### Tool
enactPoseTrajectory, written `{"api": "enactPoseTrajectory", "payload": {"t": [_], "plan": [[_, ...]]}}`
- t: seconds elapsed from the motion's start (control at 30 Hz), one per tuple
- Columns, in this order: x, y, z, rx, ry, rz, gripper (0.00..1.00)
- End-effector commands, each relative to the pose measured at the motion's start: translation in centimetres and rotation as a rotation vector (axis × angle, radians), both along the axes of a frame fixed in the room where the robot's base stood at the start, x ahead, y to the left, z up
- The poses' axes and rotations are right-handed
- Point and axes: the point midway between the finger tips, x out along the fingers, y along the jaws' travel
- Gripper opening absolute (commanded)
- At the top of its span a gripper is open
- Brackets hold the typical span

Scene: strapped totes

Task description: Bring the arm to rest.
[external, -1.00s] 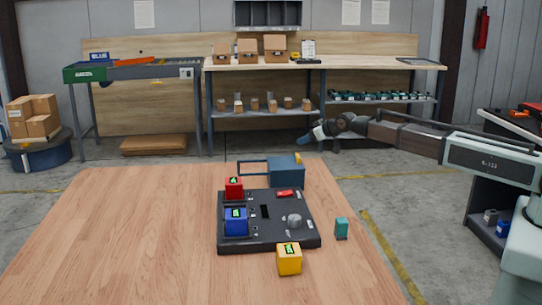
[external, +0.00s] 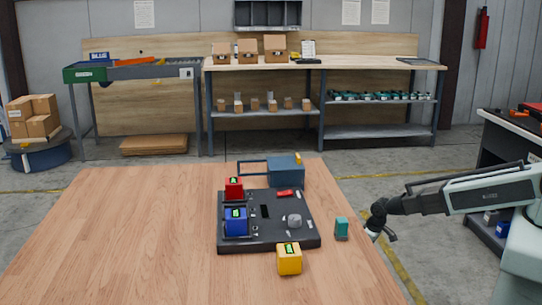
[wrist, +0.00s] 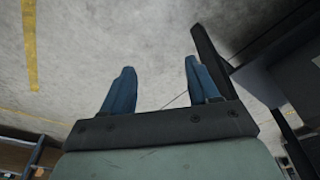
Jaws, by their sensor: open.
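My gripper (external: 381,236) is at the right edge of the wooden table in the external view, to the right of the small teal block (external: 341,228). In the wrist view my gripper (wrist: 158,88) shows two blue fingers spread apart with nothing between them. Beyond them is grey concrete floor. My arm reaches in from the right side of the external view.
A black board (external: 268,242) on the table (external: 120,230) carries a red cube (external: 233,187) and a blue cube (external: 236,222). A yellow cube (external: 289,259) stands at its front edge. A blue-grey box (external: 287,172) stands behind it. The table's left side is clear.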

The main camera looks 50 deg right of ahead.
Motion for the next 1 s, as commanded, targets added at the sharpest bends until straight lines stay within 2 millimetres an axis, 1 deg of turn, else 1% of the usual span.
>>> {"api": "enactPoseTrajectory", "payload": {"t": [0.03, 0.17, 0.2, 0.27, 0.3, 0.37, 0.4, 0.47, 0.5, 0.57, 0.6, 0.7, 0.8, 0.83, 0.9, 1.0], "plan": [[-2.7, 0.3, -1.3, 0.004, 0.050, -0.002, 0.60], [-8.5, 0.9, -4.0, 0.011, 0.168, -0.007, 0.60], [-10.3, 1.1, -4.7, 0.012, 0.206, -0.009, 0.60], [-13.0, 1.4, -5.7, 0.015, 0.261, -0.011, 0.60], [-14.8, 1.5, -6.2, 0.016, 0.297, -0.012, 0.60], [-17.5, 1.8, -7.0, 0.018, 0.352, -0.015, 0.60], [-19.4, 1.9, -7.4, 0.019, 0.389, -0.016, 0.60], [-22.1, 2.1, -8.0, 0.019, 0.444, -0.019, 0.60], [-23.9, 2.2, -8.3, 0.019, 0.482, -0.021, 0.60], [-26.6, 2.4, -8.6, 0.019, 0.536, -0.023, 0.60], [-28.3, 2.5, -8.7, 0.020, 0.570, -0.025, 0.60], [-32.1, 2.7, -8.9, 0.018, 0.649, -0.029, 0.60], [-35.0, 2.8, -8.9, 0.017, 0.711, -0.032, 0.60], [-35.7, 2.9, -8.9, 0.017, 0.725, -0.033, 0.60], [-37.0, 2.9, -8.8, 0.016, 0.753, -0.035, 0.60], [-38.0, 2.9, -8.8, 0.015, 0.775, -0.037, 0.60]]}}
